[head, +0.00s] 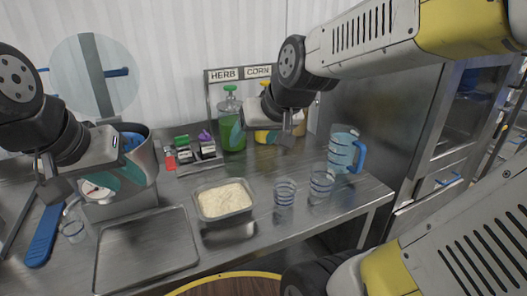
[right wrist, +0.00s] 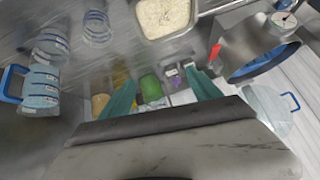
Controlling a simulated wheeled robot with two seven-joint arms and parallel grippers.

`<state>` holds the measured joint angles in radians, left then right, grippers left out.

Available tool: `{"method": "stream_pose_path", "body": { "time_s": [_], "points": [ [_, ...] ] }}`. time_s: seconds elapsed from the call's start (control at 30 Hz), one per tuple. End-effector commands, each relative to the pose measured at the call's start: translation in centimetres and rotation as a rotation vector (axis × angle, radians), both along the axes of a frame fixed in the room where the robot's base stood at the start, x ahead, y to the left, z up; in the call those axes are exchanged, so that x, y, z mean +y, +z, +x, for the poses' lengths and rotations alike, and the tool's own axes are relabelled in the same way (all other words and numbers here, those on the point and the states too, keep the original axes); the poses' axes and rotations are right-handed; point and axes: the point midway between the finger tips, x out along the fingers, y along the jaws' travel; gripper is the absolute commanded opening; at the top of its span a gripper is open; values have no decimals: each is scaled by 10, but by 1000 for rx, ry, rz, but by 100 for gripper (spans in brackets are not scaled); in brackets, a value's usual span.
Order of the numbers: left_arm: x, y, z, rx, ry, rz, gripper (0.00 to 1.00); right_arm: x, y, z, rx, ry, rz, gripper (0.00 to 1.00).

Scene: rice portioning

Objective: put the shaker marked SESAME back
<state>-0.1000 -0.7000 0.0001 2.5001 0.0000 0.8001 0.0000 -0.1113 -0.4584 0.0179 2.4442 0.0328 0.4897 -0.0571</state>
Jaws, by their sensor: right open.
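Small shakers stand in a rack (head: 200,163) at the back of the counter. One has a green top (head: 182,140) and one a purple top (head: 205,136); the purple top also shows in the right wrist view (right wrist: 172,72). I cannot read the word SESAME on any of them. My right gripper (head: 240,130) is open, right of the rack, in front of the green and yellow bottles. In the right wrist view its teal fingers (right wrist: 161,93) are apart, with no shaker held between them. My left gripper (head: 115,180) is at the left, by the metal pot; its jaw gap is unclear.
A rice tub (head: 224,216) stands mid-counter, with two clear cups (head: 284,194) (head: 321,187) and a blue-handled jug (head: 342,150) to the right. A green bottle (head: 231,125) stands behind. A metal pot (head: 147,158) is at the left. The flat tray (head: 147,247) in front is empty.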

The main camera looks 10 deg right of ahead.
Motion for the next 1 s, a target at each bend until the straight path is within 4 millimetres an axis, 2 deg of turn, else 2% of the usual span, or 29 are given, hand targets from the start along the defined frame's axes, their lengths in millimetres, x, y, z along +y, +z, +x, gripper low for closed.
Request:
{"method": "stream_pose_path", "body": {
  "time_s": [0.03,0.1,0.2,0.3,0.4,1.0],
  "points": [
    [0,0,0,0,0,0,36,-6,4,-21,18,-10,1,72],
    [0,0,0,0,0,0,36,-13,3,-47,57,-21,0,72],
    [0,0,0,0,0,0,36,-19,2,-74,98,-32,-1,72],
    [0,0,0,0,0,0,36,-23,-1,-89,123,-38,-3,72],
    [0,0,0,0,0,0,36,-24,-2,-94,134,-40,-3,72],
    [0,0,0,0,0,0,36,-23,-2,-94,133,-39,-3,72]
  ]
}}
